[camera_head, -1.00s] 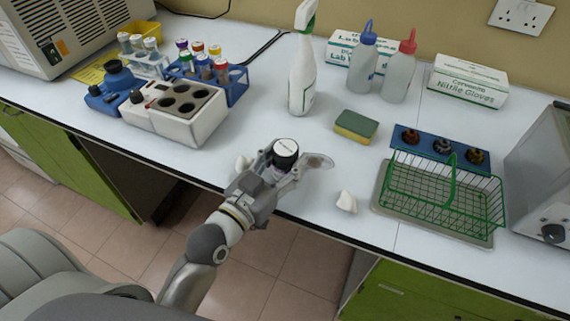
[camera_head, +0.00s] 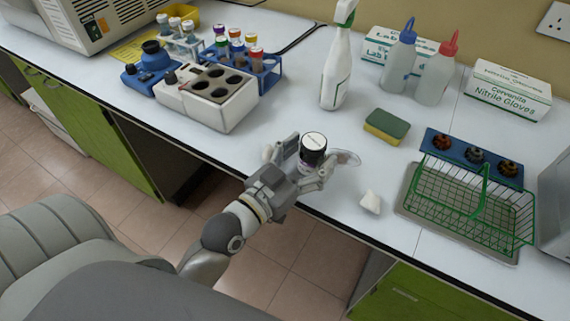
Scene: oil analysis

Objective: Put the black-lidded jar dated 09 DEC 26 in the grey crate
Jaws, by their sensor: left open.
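A jar with a black rim and white lid top (camera_head: 313,142) stands near the front edge of the bench. Its date cannot be read. My left gripper (camera_head: 308,163) is open, with its fingers either side of the jar; whether they touch it I cannot tell. The lower part of the jar is partly hidden by the gripper. I see no grey crate; a green wire basket (camera_head: 519,228) stands on a grey tray (camera_head: 408,207) at the right. My right gripper is not in view.
A crumpled white piece (camera_head: 370,201) and a pale shallow dish (camera_head: 346,158) lie right of the gripper. A white block with wells (camera_head: 207,97) is at left.

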